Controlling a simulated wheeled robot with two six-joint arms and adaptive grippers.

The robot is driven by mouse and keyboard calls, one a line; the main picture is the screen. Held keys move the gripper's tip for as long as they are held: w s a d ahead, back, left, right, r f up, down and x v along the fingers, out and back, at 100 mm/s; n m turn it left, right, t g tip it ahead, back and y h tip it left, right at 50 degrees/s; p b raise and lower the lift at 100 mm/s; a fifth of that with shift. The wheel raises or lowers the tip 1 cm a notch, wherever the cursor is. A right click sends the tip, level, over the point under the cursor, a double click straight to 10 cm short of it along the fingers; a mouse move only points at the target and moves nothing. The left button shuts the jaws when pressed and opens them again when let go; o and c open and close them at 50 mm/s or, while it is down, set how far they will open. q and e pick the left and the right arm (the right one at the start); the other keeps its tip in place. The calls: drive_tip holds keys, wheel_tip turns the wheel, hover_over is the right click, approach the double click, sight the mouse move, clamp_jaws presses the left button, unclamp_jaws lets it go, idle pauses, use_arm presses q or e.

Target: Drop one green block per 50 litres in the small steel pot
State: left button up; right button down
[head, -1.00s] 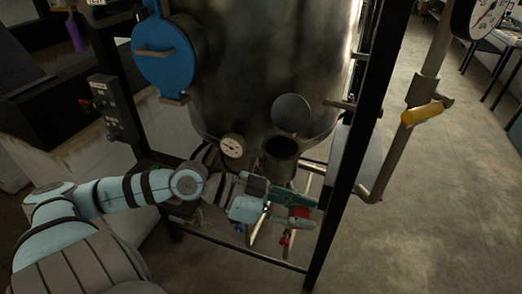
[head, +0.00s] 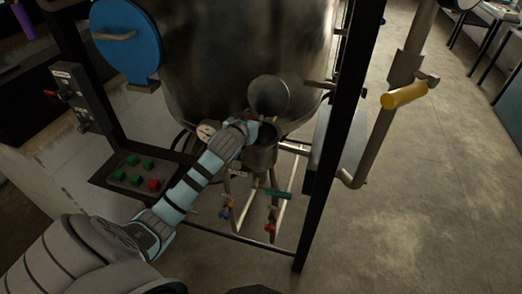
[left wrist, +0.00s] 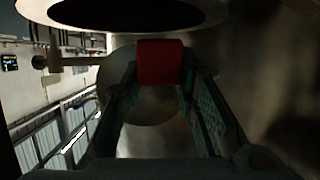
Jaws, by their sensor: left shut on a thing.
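The small steel pot (head: 262,155) hangs under the big steel vessel, its dark mouth facing up. My left gripper (head: 250,125) is at the pot's rim, partly hiding it. In the left wrist view its fingers (left wrist: 160,85) are shut on a red block (left wrist: 160,62). Only a speck of red shows at the fingertips in the head view. A pale rim around a dark opening (left wrist: 130,28) crosses the top of the wrist view, seemingly the pot's. Several green blocks (head: 148,164) and a red block (head: 154,184) lie in the dark tray (head: 108,180).
A round steel disc (head: 268,96) stands behind the pot. A small dial (head: 206,131) is partly covered by my arm. Valves with teal (head: 276,193), blue and red handles sit below. A black frame post (head: 335,150) rises right of the pot.

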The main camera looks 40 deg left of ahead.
use_arm(q)
drive_tip(key=n+y, duration=0.1)
drive_tip(key=w+a+n+g+y, duration=0.1)
drive_tip(key=shift+f+n+y, duration=0.15)
drive_tip(key=shift+n+y, duration=0.15)
drive_tip(key=shift+a+r+n+g+y, duration=0.15)
drive_tip(key=shift+r+n+g+y, duration=0.1)
drive_tip(key=shift+n+g+y, duration=0.7)
drive_tip(key=r+n+g+y, duration=0.1)
drive_tip(key=d+r+n+g+y, duration=0.1)
drive_tip(key=s+d+r+n+g+y, duration=0.1)
drive_tip(key=n, duration=0.1)
drive_tip(key=shift+r+g, duration=0.1)
drive_tip(key=shift+g, duration=0.25)
drive_tip(key=shift+b, duration=0.5)
wheel_tip(320, 180, down, 6)
drive_tip(key=b, duration=0.4)
drive_tip(key=shift+a+r, duration=0.1)
drive_tip(key=shift+a, duration=0.05)
drive_tip(key=o, duration=1.2)
drive_tip(key=shift+r, duration=0.1)
